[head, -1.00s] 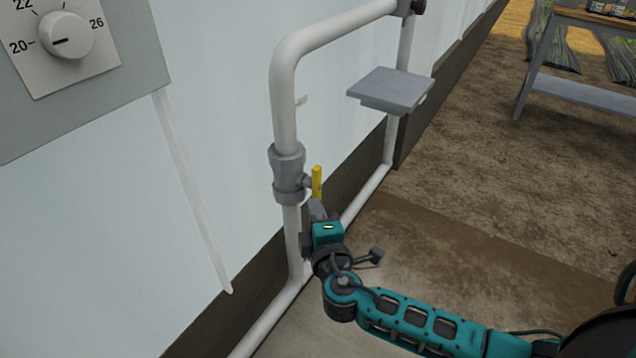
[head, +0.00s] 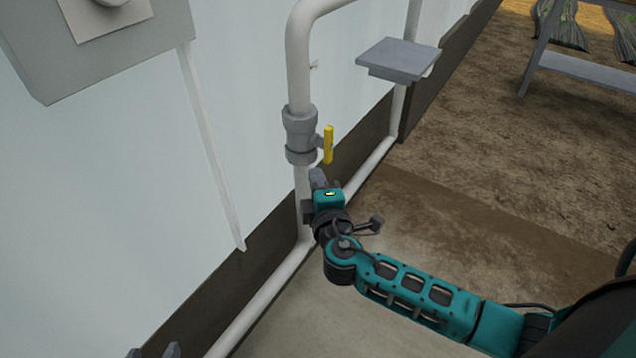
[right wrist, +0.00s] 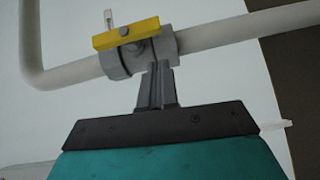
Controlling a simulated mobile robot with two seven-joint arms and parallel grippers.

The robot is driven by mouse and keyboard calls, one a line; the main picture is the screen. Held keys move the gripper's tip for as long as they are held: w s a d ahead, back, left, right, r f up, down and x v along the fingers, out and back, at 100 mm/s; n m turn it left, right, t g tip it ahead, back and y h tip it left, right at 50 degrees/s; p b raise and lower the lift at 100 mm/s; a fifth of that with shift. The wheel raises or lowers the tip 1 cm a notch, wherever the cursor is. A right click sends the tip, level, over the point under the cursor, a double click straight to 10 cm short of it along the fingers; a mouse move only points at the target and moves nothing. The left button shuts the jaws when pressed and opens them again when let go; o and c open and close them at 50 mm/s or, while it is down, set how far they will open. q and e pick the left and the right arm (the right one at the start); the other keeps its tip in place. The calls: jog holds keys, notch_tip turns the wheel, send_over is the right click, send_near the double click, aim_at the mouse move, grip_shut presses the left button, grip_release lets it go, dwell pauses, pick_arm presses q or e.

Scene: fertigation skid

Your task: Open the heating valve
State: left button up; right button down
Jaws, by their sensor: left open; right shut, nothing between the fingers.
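The heating valve has a grey body (head: 300,135) on a white vertical pipe, with a yellow lever handle (head: 328,145). The handle runs parallel to the pipe. In the right wrist view the yellow handle (right wrist: 126,36) lies in front of the grey valve body (right wrist: 165,46), beyond my fingers. My right gripper (head: 318,177) is shut and empty, just below the handle in the head view; I see no contact. Its closed fingers show in the right wrist view (right wrist: 157,85). My left gripper (head: 153,352) is open; only its fingertips show at the bottom edge.
White pipes (head: 270,300) run along the wall's dark base. A grey shelf plate (head: 398,58) sits right of the valve. A grey box with a dial (head: 112,2) hangs upper left. A table (head: 580,72) stands at far right. The floor ahead is clear.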

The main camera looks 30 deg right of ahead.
pick_arm(q)
jog(key=shift+s+a+r+p, duration=0.2)
jog(key=shift+p, duration=0.25)
pick_arm(e)
jog(key=v, duration=1)
jog(key=shift+f, duration=0.3)
pick_arm(q)
jog(key=shift+r, duration=0.15)
pick_arm(e)
jog(key=shift+s+a, duration=0.1)
jog(key=shift+a, duration=0.05)
jog(key=s+a+f+m+g+y, duration=0.6)
jog(key=s+a+f+m+y, duration=0.15)
jog(key=m, duration=0.35)
pick_arm(q)
jog(key=s+a+r+y+p, duration=0.1)
jog(key=s+a+r+p, duration=0.1)
jog(key=r+p, duration=1.1)
jog(key=shift+a+p, duration=0.9)
jog(key=shift+p, duration=2.05)
pick_arm(e)
jog(key=s+d+r, duration=0.1)
jog(key=d+r, duration=0.1)
jog(key=r, duration=0.5)
jog(key=s+d+r+h, duration=0.1)
jog(key=d+r, duration=0.1)
jog(key=r, duration=0.5)
jog(key=shift+d+m, duration=0.25)
jog(key=shift+m, duration=0.15)
